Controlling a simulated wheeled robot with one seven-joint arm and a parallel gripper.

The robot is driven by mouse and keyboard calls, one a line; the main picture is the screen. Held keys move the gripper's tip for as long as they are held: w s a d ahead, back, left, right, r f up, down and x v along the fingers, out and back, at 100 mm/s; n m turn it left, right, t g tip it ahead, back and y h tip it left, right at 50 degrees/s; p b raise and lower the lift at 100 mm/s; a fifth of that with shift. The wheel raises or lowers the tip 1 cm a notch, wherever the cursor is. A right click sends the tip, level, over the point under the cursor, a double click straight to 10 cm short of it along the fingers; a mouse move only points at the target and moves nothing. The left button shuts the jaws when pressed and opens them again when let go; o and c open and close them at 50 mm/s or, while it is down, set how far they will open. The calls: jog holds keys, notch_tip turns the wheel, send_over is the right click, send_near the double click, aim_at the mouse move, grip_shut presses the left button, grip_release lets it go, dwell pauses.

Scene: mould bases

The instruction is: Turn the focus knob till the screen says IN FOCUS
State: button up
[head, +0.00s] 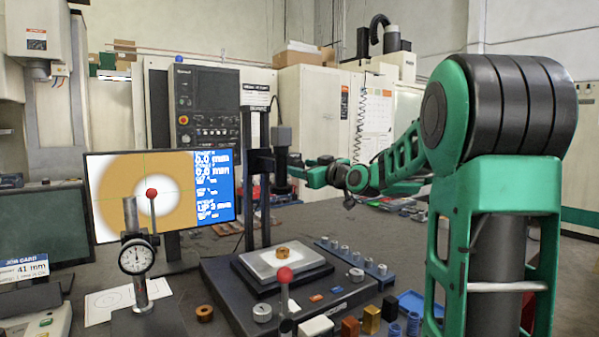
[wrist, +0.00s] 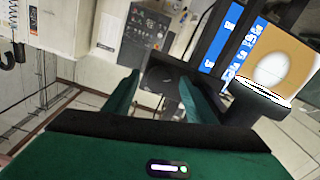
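The screen (head: 215,205) stands at left in the head view. It shows an orange picture with a soft-edged white disc and a blue panel of white text; the lower line seems to say "UP" and some mm, the rest is too small to read. The screen also shows, tilted, in the wrist view (wrist: 284,55). My gripper (head: 300,168) is beside the dark upright microscope column (head: 256,200). In the wrist view its green fingers (wrist: 160,82) are apart, with a dark round part, apparently the focus knob (wrist: 163,80), between or just beyond their tips. Contact cannot be told.
A gold part (head: 283,251) lies on the pale stage plate (head: 258,265) under the microscope head. A dial gauge (head: 136,257) and red-balled posts stand in front. A row of small metal pieces (head: 356,259) and coloured blocks (head: 371,319) lie to the right.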

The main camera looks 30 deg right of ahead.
jog(key=s, duration=1)
jog(key=shift+s+d, duration=0.15)
jog(key=shift+s, duration=0.2)
